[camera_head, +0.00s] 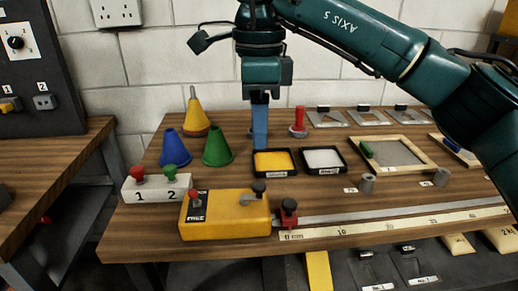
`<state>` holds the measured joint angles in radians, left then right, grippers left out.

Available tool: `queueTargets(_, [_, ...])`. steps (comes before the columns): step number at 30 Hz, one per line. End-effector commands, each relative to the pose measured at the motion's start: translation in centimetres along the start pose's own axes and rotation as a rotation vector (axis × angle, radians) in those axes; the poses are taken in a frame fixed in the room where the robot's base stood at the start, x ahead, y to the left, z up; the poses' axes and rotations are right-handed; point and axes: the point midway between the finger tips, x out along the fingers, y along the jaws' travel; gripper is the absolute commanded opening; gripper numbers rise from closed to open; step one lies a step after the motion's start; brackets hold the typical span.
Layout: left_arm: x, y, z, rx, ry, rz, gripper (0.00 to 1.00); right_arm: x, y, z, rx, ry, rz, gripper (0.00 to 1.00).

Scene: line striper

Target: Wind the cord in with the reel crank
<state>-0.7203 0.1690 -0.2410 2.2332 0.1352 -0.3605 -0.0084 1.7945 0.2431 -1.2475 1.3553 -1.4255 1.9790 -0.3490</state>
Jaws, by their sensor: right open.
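A yellow box (228,222) stands at the front edge of the wooden bench. On its top right is a small crank (251,198) with a grey arm and a black knob. A red-knobbed lever (195,200) stands at its left end. A red block with a dark knob (289,211) is at its right end, beside a long scale. I cannot make out a cord. My right gripper (260,128) hangs pointing down behind the box, above the back of the bench, open and apart from the crank. Its blue fingers overlap in this view. My left gripper is not in view.
Blue (173,147) and green (217,147) cones stand left of my right gripper. A yellow tray (272,163) and a white tray (323,160) lie behind the box. A white two-button block (157,189) is at left. The scale strip (400,223) runs right.

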Motion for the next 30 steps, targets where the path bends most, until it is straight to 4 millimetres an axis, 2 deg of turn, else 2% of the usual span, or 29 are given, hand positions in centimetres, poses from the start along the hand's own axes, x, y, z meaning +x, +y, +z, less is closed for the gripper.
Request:
queueTargets(3, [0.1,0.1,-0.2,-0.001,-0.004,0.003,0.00,-1.8,0.0,0.0,0.000,0.001,-0.002,0.45])
queueTargets(6, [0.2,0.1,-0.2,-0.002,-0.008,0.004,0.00,-2.5,0.0,0.0,0.000,0.000,-0.001,0.45])
queueTargets(16, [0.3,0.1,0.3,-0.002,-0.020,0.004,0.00,-2.8,0.0,0.0,0.000,0.000,0.000,0.45])
queueTargets(20, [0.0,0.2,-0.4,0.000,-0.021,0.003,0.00,-3.6,0.0,0.0,0.000,0.000,0.000,0.45])
queueTargets(24, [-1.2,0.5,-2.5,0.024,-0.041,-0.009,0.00,-7.0,0.0,0.0,0.000,0.000,-0.001,0.45])
queueTargets(30, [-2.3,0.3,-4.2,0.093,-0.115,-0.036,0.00,-12.6,0.0,0.0,0.000,0.000,0.000,0.45])
